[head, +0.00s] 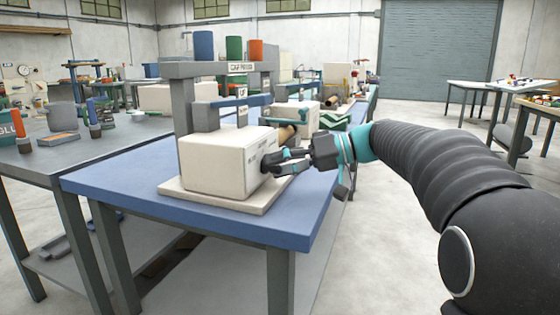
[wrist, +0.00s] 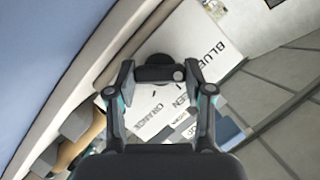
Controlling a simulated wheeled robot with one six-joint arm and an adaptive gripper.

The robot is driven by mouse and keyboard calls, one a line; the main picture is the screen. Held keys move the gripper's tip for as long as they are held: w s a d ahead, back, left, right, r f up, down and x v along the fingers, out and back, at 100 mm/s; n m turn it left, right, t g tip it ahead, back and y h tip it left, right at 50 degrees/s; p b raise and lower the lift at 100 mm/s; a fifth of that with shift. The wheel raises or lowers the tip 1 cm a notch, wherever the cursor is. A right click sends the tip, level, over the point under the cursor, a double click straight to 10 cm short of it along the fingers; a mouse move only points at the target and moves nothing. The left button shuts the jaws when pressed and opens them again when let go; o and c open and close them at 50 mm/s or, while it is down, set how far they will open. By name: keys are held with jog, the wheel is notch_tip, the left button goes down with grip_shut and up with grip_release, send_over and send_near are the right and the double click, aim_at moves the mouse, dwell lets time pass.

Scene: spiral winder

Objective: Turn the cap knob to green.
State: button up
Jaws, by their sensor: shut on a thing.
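The cap knob (wrist: 155,60) is a small dark round knob on the face of a cream box (head: 215,160). In the wrist view it sits between my fingertips, and my gripper (wrist: 157,74) is shut on it. White label panels (wrist: 185,42) beside the knob read BLUE, a partly hidden word ending in EN, and ORANGE. Which label the knob points to cannot be told. In the head view my gripper (head: 275,164) reaches the box's right face from the right, and the fingers hide most of the knob.
The box stands on a pale base plate (head: 215,198) on a blue table (head: 140,205). A grey frame (head: 183,105) marked CAP PRESS rises behind it, with blue (head: 203,45), green (head: 234,47) and orange (head: 256,49) cylinders on top. The floor at right is partly open.

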jog(key=m+g+y+p, duration=0.1)
jog(key=m+p, duration=0.1)
jog(key=m, duration=0.2)
jog(key=shift+w+y+p, duration=0.1)
jog(key=shift+y+p, duration=0.3)
jog(key=shift+f+m+g+y+p, duration=0.15)
jog(key=shift+m+g+y+p, duration=0.55)
jog(key=shift+m, duration=1.1)
jog(key=o, duration=1.2)
jog(key=shift+c, duration=0.2)
jog(key=shift+f, duration=0.1)
